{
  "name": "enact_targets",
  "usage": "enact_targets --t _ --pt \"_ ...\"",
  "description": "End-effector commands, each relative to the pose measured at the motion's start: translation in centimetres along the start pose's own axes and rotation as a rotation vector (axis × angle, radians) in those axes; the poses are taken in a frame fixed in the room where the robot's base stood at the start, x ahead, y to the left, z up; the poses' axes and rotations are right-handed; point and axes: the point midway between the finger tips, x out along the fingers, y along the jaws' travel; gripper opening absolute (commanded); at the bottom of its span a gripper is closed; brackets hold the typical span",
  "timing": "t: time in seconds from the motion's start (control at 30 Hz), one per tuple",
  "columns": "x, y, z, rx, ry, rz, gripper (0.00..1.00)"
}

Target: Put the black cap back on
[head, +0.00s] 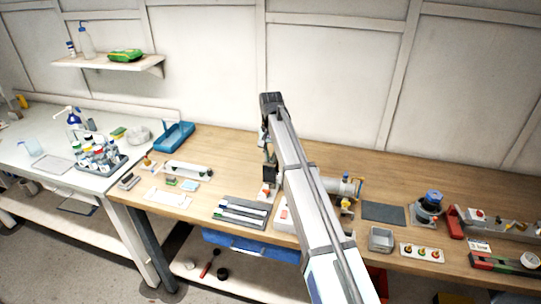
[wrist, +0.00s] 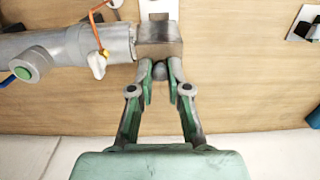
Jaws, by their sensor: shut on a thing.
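My gripper (wrist: 163,68) has green and grey fingers, close together at the tips. I cannot tell whether cap and tube touch. In the head view the reactor (head: 345,187) lies on the wooden bench, partly behind my arm. My gripper (head: 268,160) is to its left and mostly hidden there.
A white plate (wrist: 155,8) lies by the cap. A grey tray with rods (head: 240,212) is at the bench front. Bare wood (head: 225,150) shows toward the wall.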

Motion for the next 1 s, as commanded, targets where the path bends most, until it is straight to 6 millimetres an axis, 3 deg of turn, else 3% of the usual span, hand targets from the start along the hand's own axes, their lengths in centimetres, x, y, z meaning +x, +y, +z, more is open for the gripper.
enact_targets --t 1.0 --pt "2.4 0.0 0.0 0.0 0.001 0.0 0.0"
